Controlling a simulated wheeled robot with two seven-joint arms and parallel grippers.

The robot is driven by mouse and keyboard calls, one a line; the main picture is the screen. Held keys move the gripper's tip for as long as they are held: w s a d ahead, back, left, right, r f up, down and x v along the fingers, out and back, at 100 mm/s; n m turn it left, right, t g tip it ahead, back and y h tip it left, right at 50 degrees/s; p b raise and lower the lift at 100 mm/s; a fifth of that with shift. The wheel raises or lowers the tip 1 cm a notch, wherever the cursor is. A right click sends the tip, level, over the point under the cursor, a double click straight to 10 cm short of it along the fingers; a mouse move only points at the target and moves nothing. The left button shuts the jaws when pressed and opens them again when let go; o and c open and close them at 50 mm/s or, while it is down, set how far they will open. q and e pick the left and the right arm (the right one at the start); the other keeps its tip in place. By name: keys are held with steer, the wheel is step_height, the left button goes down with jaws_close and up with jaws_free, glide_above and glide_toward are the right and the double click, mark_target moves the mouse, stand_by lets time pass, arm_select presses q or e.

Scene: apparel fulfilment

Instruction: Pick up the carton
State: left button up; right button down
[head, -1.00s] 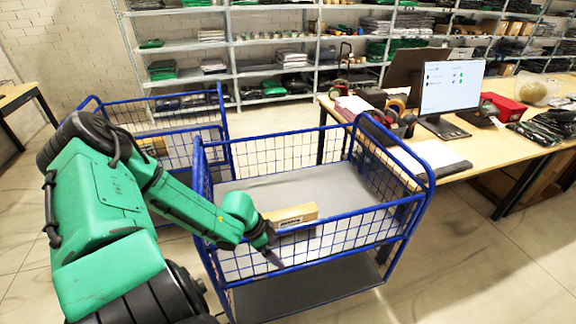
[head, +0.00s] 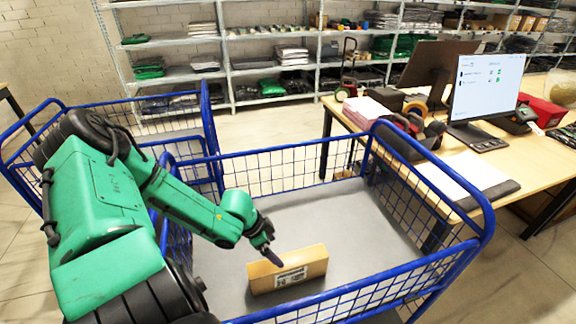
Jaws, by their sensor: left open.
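The carton (head: 288,270) is a small brown box with a printed label on its front side. It lies on the grey floor of the blue wire cart (head: 345,205), near the cart's front wall. My left gripper (head: 275,258) is open and empty, pointing down just behind and above the carton's left part. I cannot tell whether a fingertip touches the carton. My right gripper is out of view.
The cart's blue rails and mesh walls surround the carton. Another blue cart (head: 205,112) stands behind on the left. A table (head: 455,150) with a monitor (head: 485,88) is on the right. Shelves line the back.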

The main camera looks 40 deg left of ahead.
mark_target(287, 262)
arm_select(q)
steer(key=b+x, duration=0.2)
steer(key=x, duration=0.7)
steer(key=shift+w+f, duration=0.1)
steer(key=b+x, duration=0.1)
steer(key=x, duration=0.4)
steer(key=shift+w+a, duration=0.15)
steer(key=shift+w, duration=0.05)
steer(key=shift+w+f, duration=0.15)
steer(key=shift+f, duration=0.1)
steer(key=c, duration=0.3)
steer(key=shift+r, duration=0.1)
jaws_close()
